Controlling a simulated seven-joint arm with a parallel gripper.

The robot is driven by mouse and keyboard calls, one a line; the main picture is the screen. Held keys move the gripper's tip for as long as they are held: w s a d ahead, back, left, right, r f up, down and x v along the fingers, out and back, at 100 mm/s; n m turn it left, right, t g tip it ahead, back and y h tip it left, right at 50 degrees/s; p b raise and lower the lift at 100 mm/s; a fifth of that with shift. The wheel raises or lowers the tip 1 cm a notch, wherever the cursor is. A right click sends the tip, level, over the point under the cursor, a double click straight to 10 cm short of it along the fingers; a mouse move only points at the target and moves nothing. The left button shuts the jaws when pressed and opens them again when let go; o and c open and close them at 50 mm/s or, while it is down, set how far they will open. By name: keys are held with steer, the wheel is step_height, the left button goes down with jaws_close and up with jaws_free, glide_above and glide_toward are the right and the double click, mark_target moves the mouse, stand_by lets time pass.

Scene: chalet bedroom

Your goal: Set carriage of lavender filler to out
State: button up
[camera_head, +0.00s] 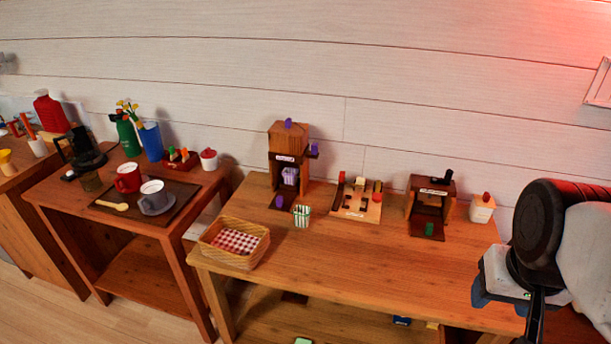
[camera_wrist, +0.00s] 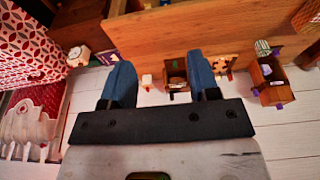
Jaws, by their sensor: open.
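The lavender filler (camera_head: 289,140) is a wooden tower with purple knobs, standing at the back left of the middle table. A light purple cup (camera_head: 290,176) sits inside its opening. A purple knob (camera_head: 280,201) shows low at its front, on a dark piece; I cannot tell for certain that this is the carriage. The filler also shows upside down at the right of the wrist view (camera_wrist: 269,80). My gripper (camera_wrist: 160,80) is open and empty, with blue fingers apart. In the head view my gripper (camera_head: 500,298) is at the far right, well away from the filler.
A green-striped cup (camera_head: 302,215) stands close in front of the filler. A wooden board with colored pegs (camera_head: 358,202), a second dark box (camera_head: 430,208) and a white bottle (camera_head: 482,208) stand to its right. A basket (camera_head: 234,243) is at front left. The table's front middle (camera_head: 350,270) is clear.

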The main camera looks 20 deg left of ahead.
steer(key=shift+c, duration=0.6)
steer(key=shift+w, duration=0.1)
